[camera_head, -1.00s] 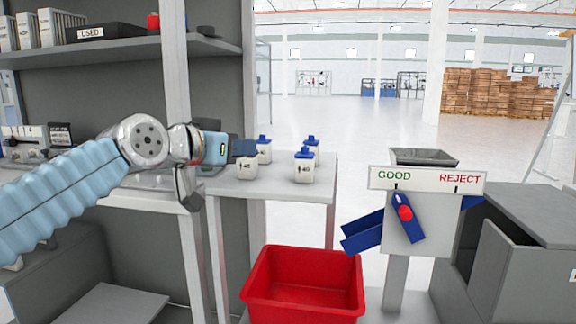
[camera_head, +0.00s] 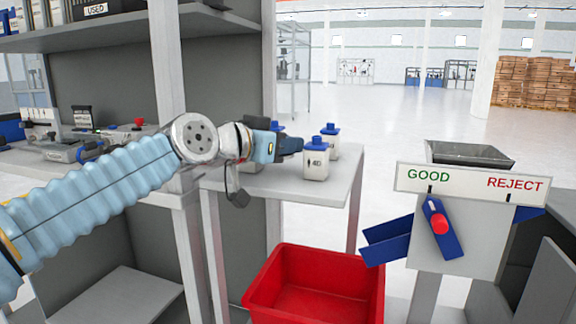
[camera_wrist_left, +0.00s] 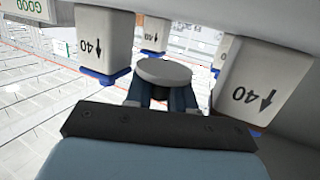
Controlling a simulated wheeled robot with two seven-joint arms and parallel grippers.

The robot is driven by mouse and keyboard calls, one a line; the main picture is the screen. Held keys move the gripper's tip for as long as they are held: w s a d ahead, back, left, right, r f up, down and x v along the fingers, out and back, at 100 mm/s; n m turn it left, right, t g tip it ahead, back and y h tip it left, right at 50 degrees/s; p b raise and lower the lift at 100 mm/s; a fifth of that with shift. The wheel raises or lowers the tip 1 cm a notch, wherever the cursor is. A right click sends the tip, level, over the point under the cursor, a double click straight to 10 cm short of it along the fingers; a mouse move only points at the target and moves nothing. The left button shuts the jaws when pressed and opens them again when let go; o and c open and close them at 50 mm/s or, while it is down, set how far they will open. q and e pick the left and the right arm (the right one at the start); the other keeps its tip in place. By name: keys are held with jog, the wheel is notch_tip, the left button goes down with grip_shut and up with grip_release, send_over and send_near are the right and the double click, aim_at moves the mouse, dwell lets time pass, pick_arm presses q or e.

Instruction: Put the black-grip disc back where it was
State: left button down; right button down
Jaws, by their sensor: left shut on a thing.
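My left gripper (camera_head: 288,143) is over the small grey side table (camera_head: 275,190), among white containers with blue caps. In the left wrist view, its dark blue fingers (camera_wrist_left: 160,95) are shut on a pale grey round disc (camera_wrist_left: 163,72). The disc's grip is hidden between the fingers, and the head view does not show the disc clearly. One container (camera_head: 316,165) stands just right of the fingertips, and another (camera_head: 330,143) stands behind it. Others are partly hidden by the gripper. In the wrist view, containers marked 40 (camera_wrist_left: 103,42) flank the disc. My right gripper is not in view.
A red bin (camera_head: 318,290) is on the floor below the side table. A stand with a GOOD/REJECT sign (camera_head: 470,185) and blue chutes is at the right. A workbench with fixtures (camera_head: 75,145) and a shelf post (camera_head: 175,80) are at the left.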

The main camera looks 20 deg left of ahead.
aim_at(285, 173)
pick_arm(q)
jog(key=shift+f+b, duration=0.3)
jog(key=shift+f, duration=1.4)
jog(key=shift+f, duration=0.15)
jog(key=c, duration=1.2)
grip_release()
jog(key=shift+c, duration=0.2)
